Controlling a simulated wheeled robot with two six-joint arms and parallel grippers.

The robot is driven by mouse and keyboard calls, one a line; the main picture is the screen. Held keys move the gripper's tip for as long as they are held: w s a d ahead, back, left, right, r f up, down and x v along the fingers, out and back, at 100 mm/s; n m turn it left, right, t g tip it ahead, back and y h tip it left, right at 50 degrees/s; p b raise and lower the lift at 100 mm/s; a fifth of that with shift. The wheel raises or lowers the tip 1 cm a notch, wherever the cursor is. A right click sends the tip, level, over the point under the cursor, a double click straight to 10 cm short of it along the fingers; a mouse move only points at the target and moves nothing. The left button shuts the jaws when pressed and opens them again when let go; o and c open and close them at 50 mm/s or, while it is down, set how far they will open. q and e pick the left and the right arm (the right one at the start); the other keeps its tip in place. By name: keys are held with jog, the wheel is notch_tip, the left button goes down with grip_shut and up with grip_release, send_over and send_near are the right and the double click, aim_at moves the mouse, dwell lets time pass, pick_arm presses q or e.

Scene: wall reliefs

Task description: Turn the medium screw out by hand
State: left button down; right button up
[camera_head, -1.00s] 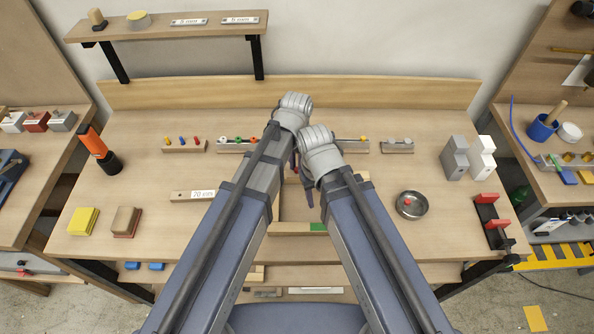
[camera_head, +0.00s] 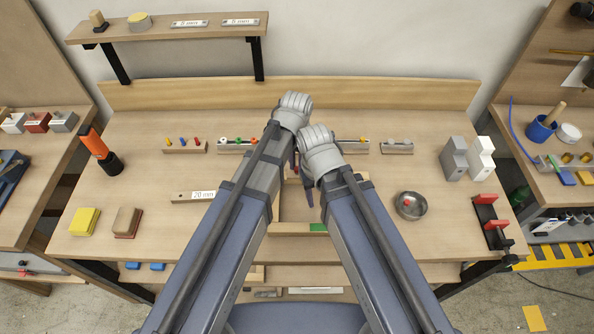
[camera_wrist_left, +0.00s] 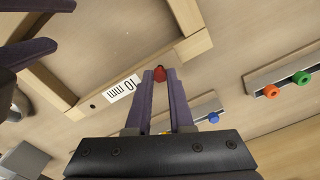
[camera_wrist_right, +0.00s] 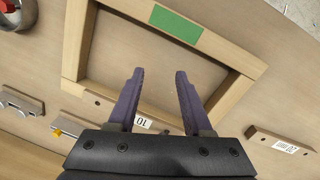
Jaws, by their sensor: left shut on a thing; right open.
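My left gripper (camera_wrist_left: 159,76) is shut on a small red screw (camera_wrist_left: 160,73), of which only the red end shows between the fingertips. I cannot tell its size or how deep it sits. A bar labelled 10 mm (camera_wrist_left: 122,88) lies beside it, at the wooden frame (camera_wrist_left: 190,48). In the head view the left gripper (camera_head: 293,162) is mostly hidden by its own wrist. My right gripper (camera_wrist_right: 160,74) is open and empty over the frame (camera_wrist_right: 75,45); its fingers also show in the left wrist view (camera_wrist_left: 28,52).
A metal dish (camera_head: 410,205) holding a small red piece stands to the right. Racks with coloured pieces (camera_head: 185,146) line the back. A 20 mm bar (camera_head: 192,197) lies left. The front left table has yellow (camera_head: 84,221) and brown (camera_head: 126,222) blocks.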

aim_at(297, 168)
pick_arm(q)
jog(key=shift+r, duration=0.2)
pick_arm(e)
jog(key=shift+r, duration=0.2)
pick_arm(q)
jog(key=shift+r+p, duration=1.75)
jog(key=shift+p, duration=0.2)
pick_arm(e)
jog(key=shift+r, duration=1.75)
jog(key=shift+r, duration=0.1)
pick_arm(q)
jog(key=shift+r+p, duration=1.05)
pick_arm(e)
jog(key=shift+r, duration=0.9)
pick_arm(q)
jog(key=shift+f, duration=0.1)
